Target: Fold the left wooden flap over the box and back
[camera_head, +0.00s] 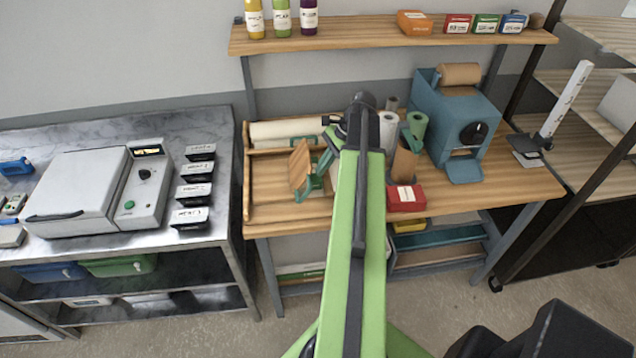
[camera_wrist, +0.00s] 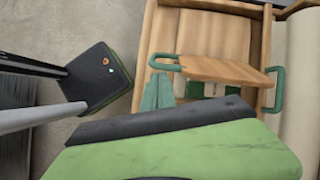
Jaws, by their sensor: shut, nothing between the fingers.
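The left wooden flap (camera_head: 300,164) is a small light-brown board at the left of the workbench. It stands tilted up on a teal holder (camera_head: 325,163). In the wrist view the flap (camera_wrist: 225,69) lies across the picture between two teal brackets, with teal and white slats below it. My green arm reaches over the bench and hides much of the middle, so I cannot make out the box. My gripper (camera_head: 337,127) is mostly hidden at the arm's far end, behind and right of the flap. It is shut and empty, apart from the flap.
The workbench (camera_head: 265,200) carries a red box (camera_head: 405,197), paper rolls (camera_head: 388,130) and a teal dispenser (camera_head: 465,125) right of my arm. A long cream roll (camera_head: 285,131) lies behind the flap. A shelf (camera_head: 370,32) with bottles and boxes hangs above.

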